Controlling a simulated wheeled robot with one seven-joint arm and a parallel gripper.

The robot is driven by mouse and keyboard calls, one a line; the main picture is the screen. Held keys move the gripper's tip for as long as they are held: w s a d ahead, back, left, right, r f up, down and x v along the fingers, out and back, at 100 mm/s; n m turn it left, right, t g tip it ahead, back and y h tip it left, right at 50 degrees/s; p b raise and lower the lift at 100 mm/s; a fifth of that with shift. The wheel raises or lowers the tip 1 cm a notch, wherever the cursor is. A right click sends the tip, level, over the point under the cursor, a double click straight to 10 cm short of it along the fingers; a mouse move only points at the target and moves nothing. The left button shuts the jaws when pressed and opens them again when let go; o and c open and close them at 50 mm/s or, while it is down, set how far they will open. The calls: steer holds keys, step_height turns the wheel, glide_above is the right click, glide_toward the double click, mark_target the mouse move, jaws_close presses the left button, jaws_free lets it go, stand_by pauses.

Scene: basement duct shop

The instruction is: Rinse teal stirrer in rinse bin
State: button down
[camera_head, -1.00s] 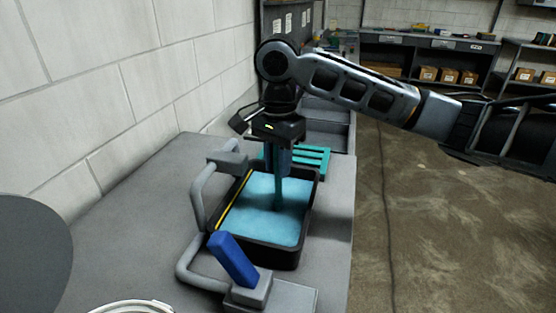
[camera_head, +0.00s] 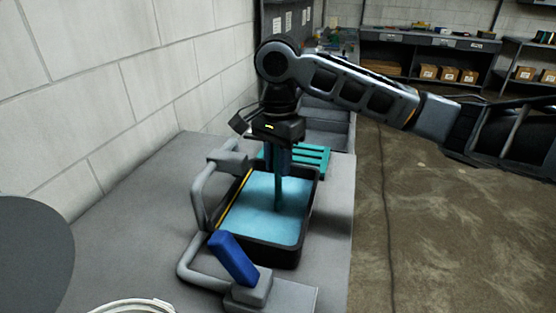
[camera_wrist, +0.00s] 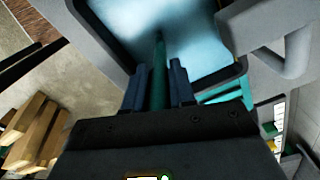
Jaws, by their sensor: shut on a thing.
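The teal stirrer (camera_head: 279,192) is held upright, its lower end reaching into the light blue water of the rinse bin. The rinse bin is a black rectangular tub (camera_head: 272,256) with a yellow stripe along its left rim, standing on the grey bench. My gripper (camera_head: 277,165) is above the bin, pointing down, shut on the stirrer. In the wrist view the stirrer (camera_wrist: 159,75) runs between the two fingers (camera_wrist: 159,85) toward the water. The stirrer's lowest part is not clear under the water.
A grey pipe frame (camera_head: 197,190) stands along the bin's left side. A blue-handled lever (camera_head: 234,258) on a grey base is at its near side. A teal slatted rack (camera_head: 313,155) lies behind the bin. The bench (camera_head: 130,220) is clear at left, beside the wall.

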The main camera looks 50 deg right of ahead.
steer(key=shift+f, duration=0.15)
step_height(320, 180, up, 3)
steer(key=p, duration=0.3)
steer(key=shift+r+p, duration=0.6)
steer(key=shift+r, duration=1.55)
